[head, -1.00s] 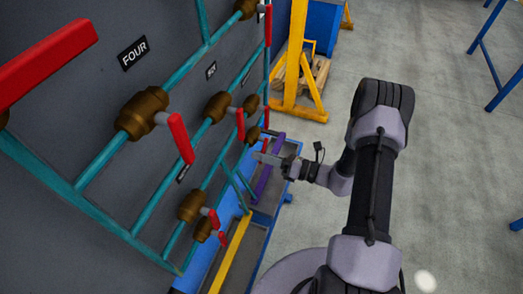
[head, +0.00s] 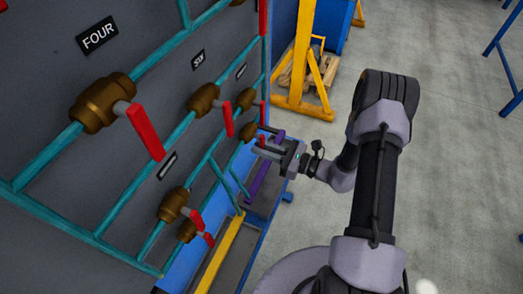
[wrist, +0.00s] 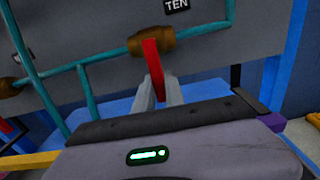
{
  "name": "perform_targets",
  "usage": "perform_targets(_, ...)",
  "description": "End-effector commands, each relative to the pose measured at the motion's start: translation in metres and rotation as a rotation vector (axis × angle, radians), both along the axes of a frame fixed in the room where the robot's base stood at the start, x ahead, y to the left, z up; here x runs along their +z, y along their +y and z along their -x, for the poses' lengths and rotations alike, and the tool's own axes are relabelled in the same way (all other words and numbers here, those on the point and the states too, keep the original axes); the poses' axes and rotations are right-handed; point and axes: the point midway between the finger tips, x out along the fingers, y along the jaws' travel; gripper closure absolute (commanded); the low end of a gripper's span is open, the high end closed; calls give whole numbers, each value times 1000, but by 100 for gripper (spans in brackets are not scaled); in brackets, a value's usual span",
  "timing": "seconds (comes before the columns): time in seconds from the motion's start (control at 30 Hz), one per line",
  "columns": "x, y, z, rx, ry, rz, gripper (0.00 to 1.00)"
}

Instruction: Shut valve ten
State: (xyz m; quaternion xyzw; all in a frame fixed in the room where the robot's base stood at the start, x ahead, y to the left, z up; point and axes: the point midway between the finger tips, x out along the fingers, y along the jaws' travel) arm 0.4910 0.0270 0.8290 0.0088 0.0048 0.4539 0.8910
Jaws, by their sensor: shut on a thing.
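Valve ten has a brass body (wrist: 150,42) on a teal pipe, below the TEN label (wrist: 177,5) in the wrist view. Its red handle (wrist: 153,62) points down toward me, across the pipe as seen there. In the head view my gripper (head: 263,142) is at the far low end of the panel, by a small brass valve (head: 249,132).
Other red-handled valves sit close by on the panel, including one under the FOUR label (head: 98,35) and one under SIX (head: 198,59). A blue ledge with a purple bar (head: 259,183) and yellow bar (head: 222,252) runs below.

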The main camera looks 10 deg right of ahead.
Motion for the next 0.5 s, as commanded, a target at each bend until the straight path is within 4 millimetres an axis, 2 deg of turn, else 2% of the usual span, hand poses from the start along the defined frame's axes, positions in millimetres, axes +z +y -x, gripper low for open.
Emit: perform_targets(0.5,1,-2,-2,-1,-31,22,100)
